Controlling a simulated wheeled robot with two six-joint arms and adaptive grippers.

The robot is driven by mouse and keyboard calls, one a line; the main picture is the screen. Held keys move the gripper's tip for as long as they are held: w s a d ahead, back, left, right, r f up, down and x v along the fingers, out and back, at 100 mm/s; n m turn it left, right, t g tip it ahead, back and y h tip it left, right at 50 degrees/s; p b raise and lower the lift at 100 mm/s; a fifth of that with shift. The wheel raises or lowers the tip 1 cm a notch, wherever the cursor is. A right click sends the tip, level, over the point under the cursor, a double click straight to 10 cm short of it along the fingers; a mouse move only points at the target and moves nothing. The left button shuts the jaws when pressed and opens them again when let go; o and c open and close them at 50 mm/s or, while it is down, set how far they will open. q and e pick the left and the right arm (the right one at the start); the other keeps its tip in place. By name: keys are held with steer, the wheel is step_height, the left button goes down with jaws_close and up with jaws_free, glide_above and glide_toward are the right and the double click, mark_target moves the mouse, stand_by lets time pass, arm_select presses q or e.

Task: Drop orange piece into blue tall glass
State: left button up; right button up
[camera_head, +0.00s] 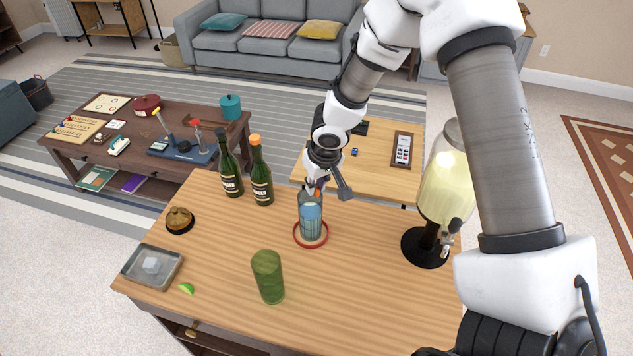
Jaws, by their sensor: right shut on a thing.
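The blue tall glass (311,225) stands upright on the wooden bar table, inside a red ring (297,238) that lies around its base. My right gripper (315,188) points down right over the mouth of the glass. It is shut on the orange piece (313,192), of which only a small orange bit shows between the fingers. I cannot tell whether the piece is just above the rim or slightly inside it. My left gripper is not in view.
Two dark green bottles (261,175) stand behind left of the glass. A green glass (267,277) stands in front, a drink dispenser (442,190) at right. A grey tray (153,265), a lime wedge (187,288) and a brown lidded pot (179,220) are at left.

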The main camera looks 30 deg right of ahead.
steer(key=o, duration=0.8)
steer(key=v, duration=1.2)
steer(key=shift+s, duration=0.1)
